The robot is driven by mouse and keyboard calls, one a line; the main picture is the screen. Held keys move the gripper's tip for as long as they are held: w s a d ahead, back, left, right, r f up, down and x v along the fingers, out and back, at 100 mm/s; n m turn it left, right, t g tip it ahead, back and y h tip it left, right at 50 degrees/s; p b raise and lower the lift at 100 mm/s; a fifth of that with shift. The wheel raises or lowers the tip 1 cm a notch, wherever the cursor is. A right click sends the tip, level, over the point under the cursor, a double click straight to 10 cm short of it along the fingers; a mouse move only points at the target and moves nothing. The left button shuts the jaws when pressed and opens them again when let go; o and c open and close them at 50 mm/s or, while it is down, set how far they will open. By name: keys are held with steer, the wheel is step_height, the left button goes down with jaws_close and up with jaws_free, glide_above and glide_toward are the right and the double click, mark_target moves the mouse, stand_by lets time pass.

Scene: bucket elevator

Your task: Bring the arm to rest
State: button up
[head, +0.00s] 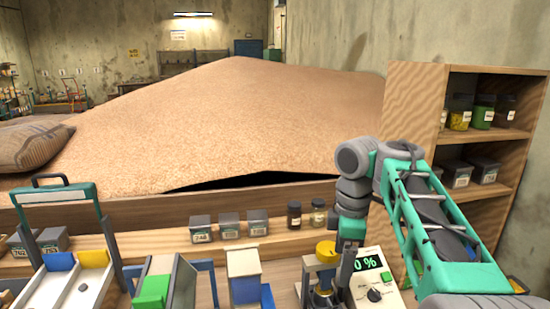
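My green and grey arm reaches in from the lower right in the head view and bends at a grey wrist joint. From there it points down, and my gripper (346,262) hangs at its lower end, over the bench. It is small and partly merged with a yellow-topped device (325,252) just left of it. I cannot tell whether the two touch, whether the fingers are open, or whether they hold anything.
A white meter (375,285) with a green "%" display stands right of my gripper. A wooden shelf (416,100) rises close behind my arm. A large grain heap (230,120) fills the back.

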step_height(320, 180, down, 12)
steer(key=s+f+m+t+y, duration=0.1)
steer(key=m, duration=1.2)
steer(key=s+d+f+m+h, duration=0.1)
steer(key=s+f+m, duration=0.15)
steer(key=s, duration=0.45)
steer(key=s+d+f+m, duration=0.1)
steer(key=s+f+m, duration=0.15)
steer(key=s, duration=0.55)
steer(key=r, duration=0.1)
steer(key=a+r+n+t, duration=0.1)
steer(key=a+r+t, duration=0.1)
steer(key=shift+s+r+n, duration=0.1)
steer(key=shift+r+n, duration=0.2)
steer(key=shift+r, duration=0.1)
